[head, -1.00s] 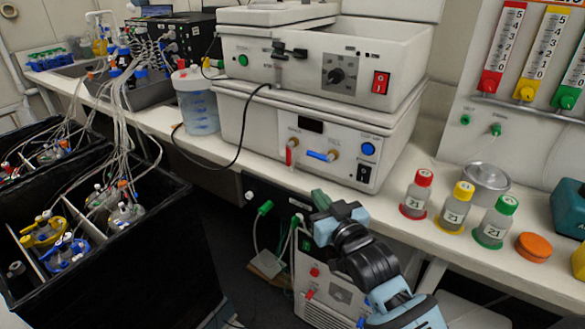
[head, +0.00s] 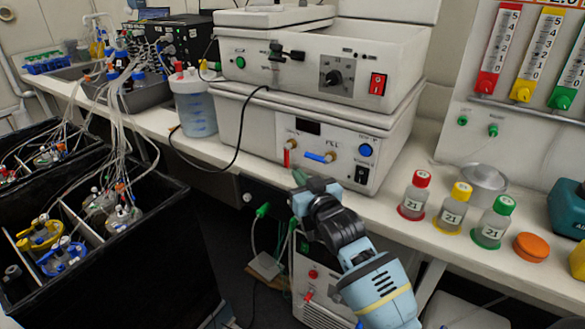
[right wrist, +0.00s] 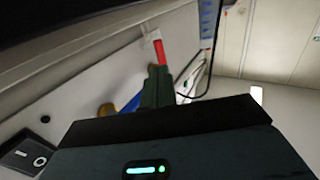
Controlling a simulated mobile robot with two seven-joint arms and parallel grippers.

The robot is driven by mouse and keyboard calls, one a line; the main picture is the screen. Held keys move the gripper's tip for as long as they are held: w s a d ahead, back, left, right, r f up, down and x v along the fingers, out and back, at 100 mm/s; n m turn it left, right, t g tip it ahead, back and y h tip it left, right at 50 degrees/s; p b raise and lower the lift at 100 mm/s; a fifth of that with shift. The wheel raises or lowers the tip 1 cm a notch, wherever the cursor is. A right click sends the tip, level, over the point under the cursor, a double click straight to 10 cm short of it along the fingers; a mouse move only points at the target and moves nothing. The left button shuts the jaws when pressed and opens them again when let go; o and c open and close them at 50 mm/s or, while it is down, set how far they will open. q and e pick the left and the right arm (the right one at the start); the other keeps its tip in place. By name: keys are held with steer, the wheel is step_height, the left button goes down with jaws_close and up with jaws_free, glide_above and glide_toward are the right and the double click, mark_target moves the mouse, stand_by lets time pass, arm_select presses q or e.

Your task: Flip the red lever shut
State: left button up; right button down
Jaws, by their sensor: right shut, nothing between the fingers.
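The red lever (head: 287,157) hangs straight down from its brass valve on the front of the lower white unit (head: 263,132). A blue lever (head: 318,157) to its right lies nearly level at a second brass valve (head: 333,157). My right gripper (head: 300,178) is shut and empty, just below and to the right of the red lever. In the right wrist view, the red lever (right wrist: 161,52) is just beyond the shut green fingertips (right wrist: 157,80); I cannot tell whether they touch. The blue lever (right wrist: 131,104) is partly hidden behind the fingers. My left gripper is out of view.
A black cable (head: 239,142) loops down left of the unit. A lidded jar (head: 195,105) stands further left. Capped bottles (head: 414,195) and an orange lid (head: 531,247) stand on the bench to the right. The bench edge runs below my right gripper.

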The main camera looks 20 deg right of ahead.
mark_target(288, 162)
steer(key=w, duration=0.3)
steer(key=shift+w+a, duration=0.15)
steer(key=shift+w, duration=0.75)
steer(key=shift+a, duration=0.1)
steer(key=shift+f, duration=0.15)
steer(key=shift+w+t+b, duration=0.1)
steer(key=shift+t+b, duration=0.2)
steer(key=shift+b, duration=0.05)
